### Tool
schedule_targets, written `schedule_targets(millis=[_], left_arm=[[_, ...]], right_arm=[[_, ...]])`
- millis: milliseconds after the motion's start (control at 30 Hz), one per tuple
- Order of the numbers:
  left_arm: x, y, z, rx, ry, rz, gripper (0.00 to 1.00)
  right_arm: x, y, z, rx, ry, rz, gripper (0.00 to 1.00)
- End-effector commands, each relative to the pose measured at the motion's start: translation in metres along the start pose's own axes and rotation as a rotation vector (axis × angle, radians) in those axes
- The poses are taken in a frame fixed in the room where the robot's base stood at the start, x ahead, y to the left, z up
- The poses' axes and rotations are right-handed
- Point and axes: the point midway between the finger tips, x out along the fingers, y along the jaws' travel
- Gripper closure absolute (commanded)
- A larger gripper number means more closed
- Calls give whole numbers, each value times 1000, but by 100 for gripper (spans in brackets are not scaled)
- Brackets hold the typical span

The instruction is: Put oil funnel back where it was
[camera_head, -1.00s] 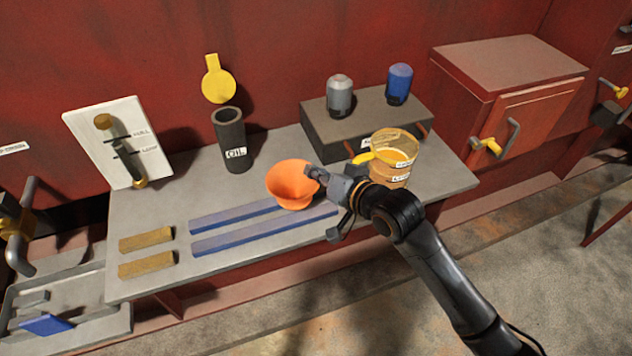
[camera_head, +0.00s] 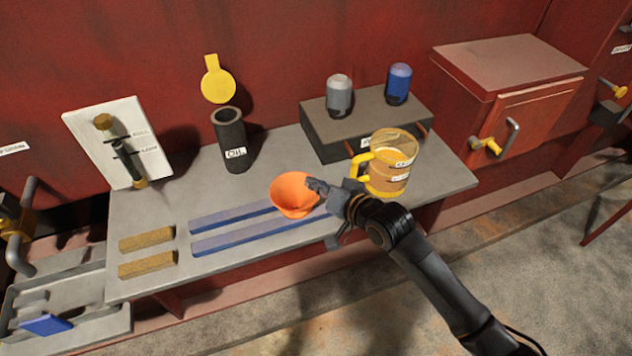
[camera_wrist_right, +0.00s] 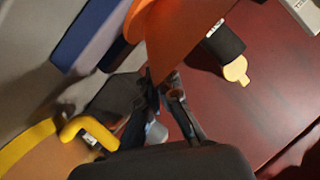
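The orange oil funnel (camera_head: 293,193) is over the front middle of the grey bench, by the right part of two blue strips. Its wide mouth faces up, slightly tilted. My right gripper (camera_head: 318,188) is shut on the funnel's right rim. In the right wrist view, the fingers (camera_wrist_right: 160,90) close on the orange funnel wall (camera_wrist_right: 185,30). I cannot tell whether the funnel touches the bench. The black filler pipe marked OIL (camera_head: 231,142) stands open at the back, with its yellow lid (camera_head: 218,82) raised behind. My left gripper is not in view.
A transparent jug with a yellow handle (camera_head: 390,165) stands right beside my right gripper. Blue strips (camera_head: 225,237) and tan blocks (camera_head: 147,240) lie left. A dark box (camera_head: 365,125) carries grey and blue canisters. Bare bench lies between the pipe and funnel.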

Motion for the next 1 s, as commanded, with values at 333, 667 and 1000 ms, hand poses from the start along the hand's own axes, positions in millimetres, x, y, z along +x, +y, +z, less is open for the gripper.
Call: schedule_targets(millis=[333, 667, 1000], left_arm=[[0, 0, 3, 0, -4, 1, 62], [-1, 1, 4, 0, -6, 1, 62], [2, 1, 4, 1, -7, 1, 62]], right_arm=[[0, 0, 0, 0, 0, 0, 72], [-20, -3, -5, 0, 0, 1, 72], [-92, -4, -5, -2, -2, 0, 72]])
